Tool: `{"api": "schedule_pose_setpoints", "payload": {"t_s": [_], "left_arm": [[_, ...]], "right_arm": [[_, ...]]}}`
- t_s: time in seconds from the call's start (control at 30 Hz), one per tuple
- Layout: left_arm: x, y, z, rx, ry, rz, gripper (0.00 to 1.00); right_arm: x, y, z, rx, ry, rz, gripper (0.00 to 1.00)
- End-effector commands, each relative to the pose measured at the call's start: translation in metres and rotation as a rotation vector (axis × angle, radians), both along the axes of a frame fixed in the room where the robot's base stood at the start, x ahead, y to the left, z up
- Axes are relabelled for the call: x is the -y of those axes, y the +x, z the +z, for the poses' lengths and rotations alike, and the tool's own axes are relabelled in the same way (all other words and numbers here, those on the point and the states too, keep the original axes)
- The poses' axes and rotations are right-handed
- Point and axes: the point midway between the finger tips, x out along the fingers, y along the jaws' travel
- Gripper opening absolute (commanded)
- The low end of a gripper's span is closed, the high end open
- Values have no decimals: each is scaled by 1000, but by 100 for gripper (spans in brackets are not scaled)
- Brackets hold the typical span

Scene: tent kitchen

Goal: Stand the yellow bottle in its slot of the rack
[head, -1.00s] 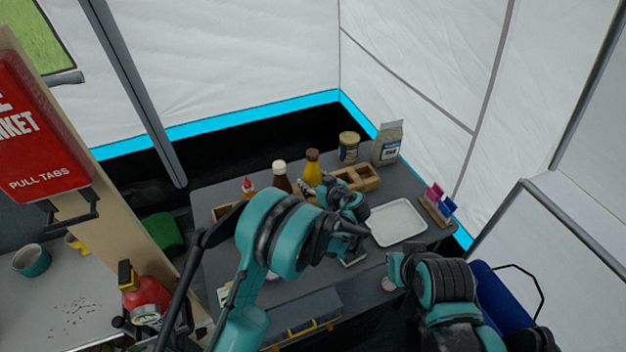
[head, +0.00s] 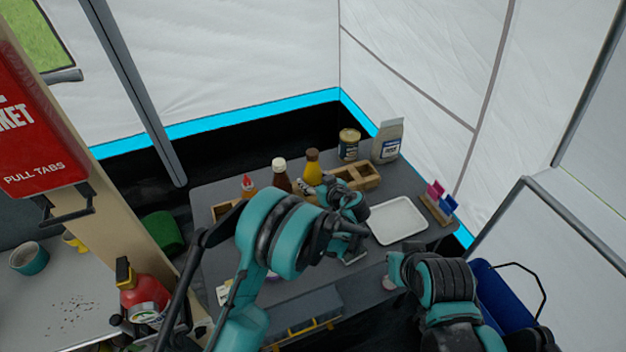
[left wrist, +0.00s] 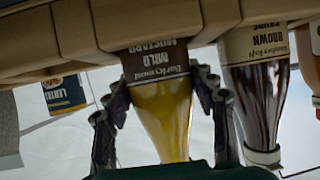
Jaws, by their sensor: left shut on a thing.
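The yellow mustard bottle (head: 312,160) is upright at the left part of the wooden rack (head: 368,173), its dark cap up. My left gripper (left wrist: 161,88) is shut on this bottle, with a finger on either side; in the head view my arm partly covers it. The left wrist view is upside down. There the bottle's yellow body (left wrist: 165,120) and brown label show, and the rack's wooden wall (left wrist: 60,35) hides its lower end. I cannot tell whether it rests on the slot floor. My right gripper (head: 396,270) is near the table's front edge, its jaws unclear.
A brown sauce bottle (head: 281,176) and a red-capped bottle (head: 248,186) stand left of the yellow one. A jar (head: 349,144) and a paper bag (head: 387,141) stand behind the rack. A white tray (head: 398,221) lies to the right.

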Motion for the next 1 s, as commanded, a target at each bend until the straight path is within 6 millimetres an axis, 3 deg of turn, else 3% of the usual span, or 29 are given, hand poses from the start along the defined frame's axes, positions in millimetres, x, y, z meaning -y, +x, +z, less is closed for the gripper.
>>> {"api": "schedule_pose_setpoints", "payload": {"t_s": [0.03, 0.07, 0.13, 0.57, 1.0], "left_arm": [[0, 0, 0, 1, 0, 0, 9], [0, 0, 0, 1, 0, 0, 64], [0, 0, 0, 1, 0, 0, 80], [4, -7, 4, -1, -1, -1, 80], [42, -76, 42, 1, 0, -3, 80]], "right_arm": [[0, 0, 0, 0, 0, 0, 0], [0, 0, 0, 0, 0, 0, 0], [0, 0, 0, 0, 0, 0, 0], [0, 0, 0, 0, 0, 0, 0], [0, 0, 0, 0, 0, 0, 0]]}}
